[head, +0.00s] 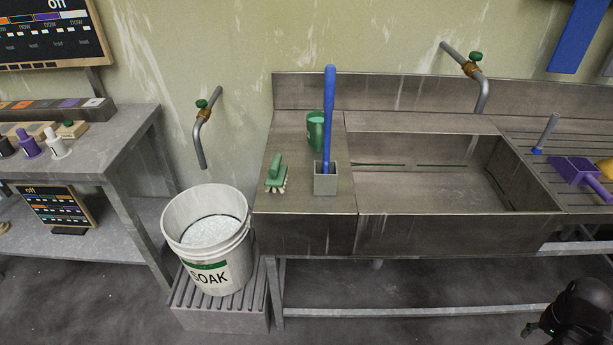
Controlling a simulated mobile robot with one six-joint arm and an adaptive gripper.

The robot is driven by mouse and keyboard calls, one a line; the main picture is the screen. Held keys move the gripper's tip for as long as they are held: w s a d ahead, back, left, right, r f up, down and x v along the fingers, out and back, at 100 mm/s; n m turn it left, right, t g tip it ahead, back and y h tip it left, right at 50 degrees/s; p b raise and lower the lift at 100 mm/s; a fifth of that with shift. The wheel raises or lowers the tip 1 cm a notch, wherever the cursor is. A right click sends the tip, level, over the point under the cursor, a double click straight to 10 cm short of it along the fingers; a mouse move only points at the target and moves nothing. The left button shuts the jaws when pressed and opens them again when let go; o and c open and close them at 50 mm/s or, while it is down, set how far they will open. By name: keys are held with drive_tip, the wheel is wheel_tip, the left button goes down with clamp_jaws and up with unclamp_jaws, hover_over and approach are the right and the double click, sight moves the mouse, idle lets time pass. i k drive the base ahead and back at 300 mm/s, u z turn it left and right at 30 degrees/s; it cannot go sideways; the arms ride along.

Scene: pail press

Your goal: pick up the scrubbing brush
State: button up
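The scrubbing brush (276,175) has a green handle and pale bristles. It lies on the metal counter (305,211) left of the sink basin, near that counter's left edge. A dark part of my arm with my gripper (532,328) shows at the bottom right corner, low in front of the sink and well apart from the brush. Its fingers are too dark and small to tell open from shut.
Right of the brush, a grey square holder (326,184) holds a tall blue-handled tool (329,110). A green mug (316,130) stands behind. A white pail (212,262) marked SOAK stands on a slatted stand (222,318) at the left. The sink basin (430,190) looks empty.

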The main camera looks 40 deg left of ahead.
sight(276, 172)
drive_tip(key=z, duration=0.2)
drive_tip(key=k, duration=1.5)
drive_tip(key=u, duration=1.15)
drive_tip(key=i, duration=1)
drive_tip(key=z, duration=0.1)
